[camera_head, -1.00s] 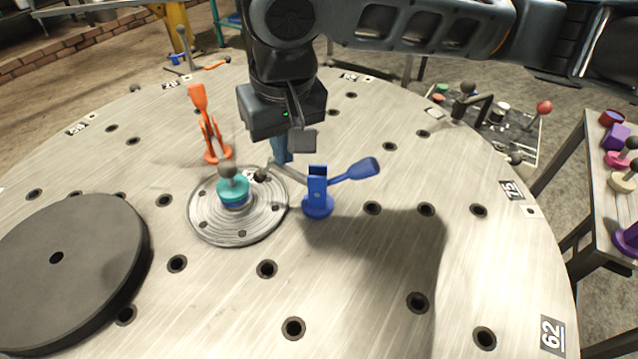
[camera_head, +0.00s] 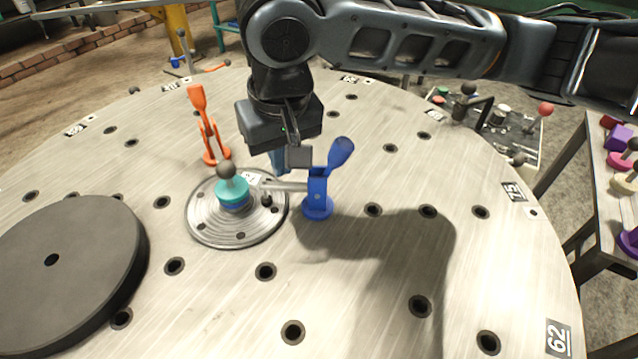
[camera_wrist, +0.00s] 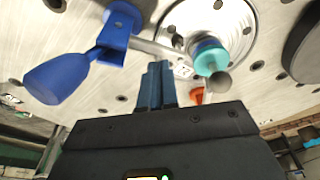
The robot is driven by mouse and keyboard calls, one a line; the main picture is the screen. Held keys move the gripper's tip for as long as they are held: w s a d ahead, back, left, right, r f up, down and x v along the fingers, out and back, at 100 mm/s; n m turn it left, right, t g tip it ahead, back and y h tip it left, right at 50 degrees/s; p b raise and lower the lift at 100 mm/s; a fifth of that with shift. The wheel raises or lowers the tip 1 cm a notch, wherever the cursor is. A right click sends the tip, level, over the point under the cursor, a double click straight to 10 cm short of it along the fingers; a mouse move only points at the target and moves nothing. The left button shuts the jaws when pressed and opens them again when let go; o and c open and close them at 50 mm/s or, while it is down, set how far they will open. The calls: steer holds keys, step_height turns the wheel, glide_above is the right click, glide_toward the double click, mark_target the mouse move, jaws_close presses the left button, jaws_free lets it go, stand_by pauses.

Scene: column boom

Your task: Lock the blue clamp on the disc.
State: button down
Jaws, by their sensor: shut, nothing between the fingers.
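The blue clamp (camera_head: 317,192) stands on the round table at the right edge of the metal disc (camera_head: 208,225). Its blue handle (camera_head: 341,152) tilts up and to the right, and its grey bar (camera_head: 284,187) reaches left over the disc's rim. Whether the bar tip presses on the disc is unclear. A teal piece with a grey ball knob (camera_head: 231,190) sits on the disc. My gripper (camera_head: 280,162) is shut and empty, behind the bar and left of the handle. In the wrist view its fingers (camera_wrist: 157,85) are apart from the handle (camera_wrist: 57,78).
An orange clamp (camera_head: 207,130) stands behind the disc with its handle upright. A large dark disc (camera_head: 75,265) lies at the left. The tabletop (camera_head: 370,310) has several holes and is clear in front. A side bench with coloured knobs (camera_head: 622,160) is at the right.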

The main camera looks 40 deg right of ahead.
step_height(320, 180, up, 7)
steer(key=p, duration=0.7)
stand_by(0.6)
